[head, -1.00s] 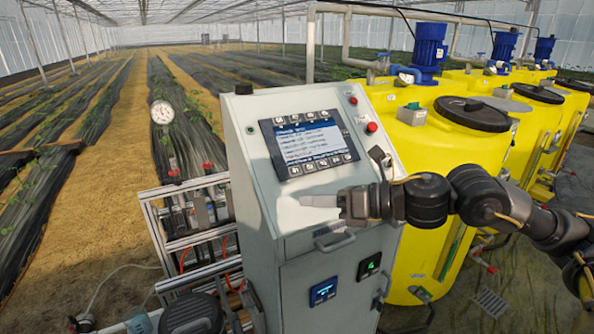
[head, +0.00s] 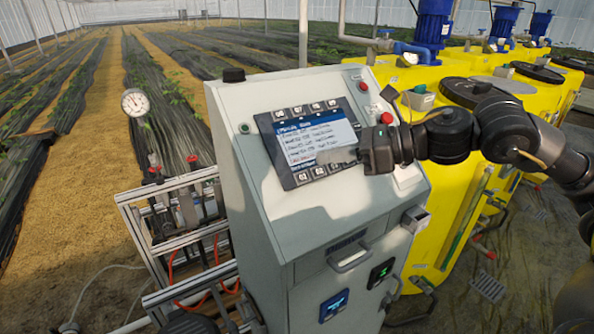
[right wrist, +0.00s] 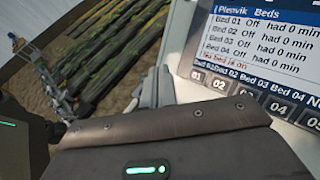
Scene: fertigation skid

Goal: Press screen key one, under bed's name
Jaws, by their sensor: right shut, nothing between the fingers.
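The control cabinet's screen (head: 308,143) shows a bed list in the head view. In the right wrist view the screen (right wrist: 250,40) reads Bed 01 to Bed 04, each Off with 0 min, above a red line of text. Bed names run along its bottom edge. Key 01 (right wrist: 197,77) sits below the Bed 01 name, at the left end of the lower key row; it also shows in the head view (head: 302,177). My right gripper (head: 336,157) is shut and empty, its tips in front of the screen's lower part, right of key 01. Contact cannot be told. My left gripper is out of view.
Key 02 (right wrist: 219,85) is close beside key 01. Red buttons (head: 387,118) sit right of the screen. A handle (head: 350,259) sticks out below the sloped panel. A pipe frame with a gauge (head: 135,102) stands left; yellow tanks (head: 455,185) stand right.

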